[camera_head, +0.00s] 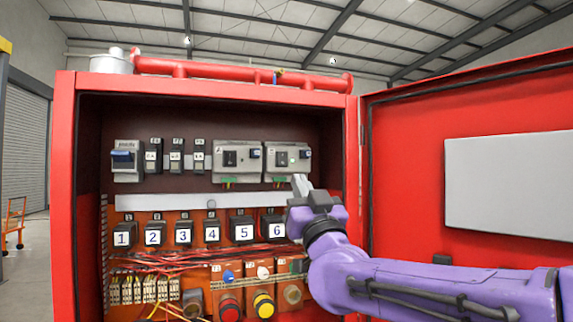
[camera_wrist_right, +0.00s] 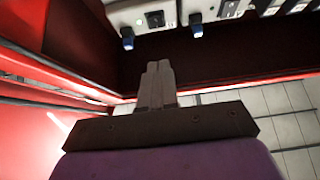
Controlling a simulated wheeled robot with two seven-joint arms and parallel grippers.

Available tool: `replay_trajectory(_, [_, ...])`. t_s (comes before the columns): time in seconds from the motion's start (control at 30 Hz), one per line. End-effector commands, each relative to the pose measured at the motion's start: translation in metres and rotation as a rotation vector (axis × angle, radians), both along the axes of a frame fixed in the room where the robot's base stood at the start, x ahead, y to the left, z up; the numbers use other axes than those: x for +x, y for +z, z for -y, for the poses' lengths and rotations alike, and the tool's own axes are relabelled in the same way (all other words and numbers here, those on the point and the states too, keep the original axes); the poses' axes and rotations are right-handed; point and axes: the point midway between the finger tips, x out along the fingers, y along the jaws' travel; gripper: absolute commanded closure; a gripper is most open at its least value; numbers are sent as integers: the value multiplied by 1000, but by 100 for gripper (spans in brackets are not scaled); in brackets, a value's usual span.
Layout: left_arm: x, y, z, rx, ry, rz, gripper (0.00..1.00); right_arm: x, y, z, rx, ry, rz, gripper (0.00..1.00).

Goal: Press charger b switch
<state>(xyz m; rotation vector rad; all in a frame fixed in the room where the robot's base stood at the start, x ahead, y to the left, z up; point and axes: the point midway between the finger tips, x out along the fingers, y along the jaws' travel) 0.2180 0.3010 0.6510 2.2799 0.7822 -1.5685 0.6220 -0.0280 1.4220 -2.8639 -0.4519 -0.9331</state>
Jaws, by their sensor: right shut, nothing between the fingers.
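Two grey charger boxes sit side by side at the upper right inside the red cabinet: a left one (camera_head: 238,157) and a right one (camera_head: 300,150). Each has a small dark switch on its face; the right box's switch (camera_head: 282,159) has a small green spot beside it. Their letter labels are too small to read. In the right wrist view a charger box (camera_wrist_right: 122,18) with a black switch (camera_wrist_right: 155,19) shows at the top edge. My right gripper (camera_head: 300,184) is shut and empty, just below the right box, with its fingertips (camera_wrist_right: 158,66) apart from the switch. My left gripper is out of view.
Breakers (camera_head: 128,160) fill the upper left row, and numbered black units (camera_head: 184,234) the row below. Red and yellow buttons (camera_head: 263,303) sit at the bottom among wires. The open red door (camera_head: 410,190) stands at the right, behind my arm.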

Motion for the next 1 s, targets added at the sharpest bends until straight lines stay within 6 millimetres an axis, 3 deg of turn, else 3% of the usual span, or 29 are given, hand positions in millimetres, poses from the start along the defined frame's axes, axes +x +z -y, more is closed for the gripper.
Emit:
replay_trajectory(0.03, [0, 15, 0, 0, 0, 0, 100, 10, 14, -3, 1, 0, -1, 100])
replay_trajectory(0.27, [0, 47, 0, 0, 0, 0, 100, 48, 43, -16, 2, 2, -2, 100])
replay_trajectory(0.43, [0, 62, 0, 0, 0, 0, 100, 74, 36, -25, 0, 2, -4, 100])
replay_trajectory(0.6, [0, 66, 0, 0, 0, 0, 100, 84, 31, -28, 0, 1, -1, 100])
replay_trajectory(0.9, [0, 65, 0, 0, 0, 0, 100, 85, 30, -28, 0, 1, 0, 100])
replay_trajectory(1.0, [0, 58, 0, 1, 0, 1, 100, 87, 26, -23, 4, -7, 12, 100])
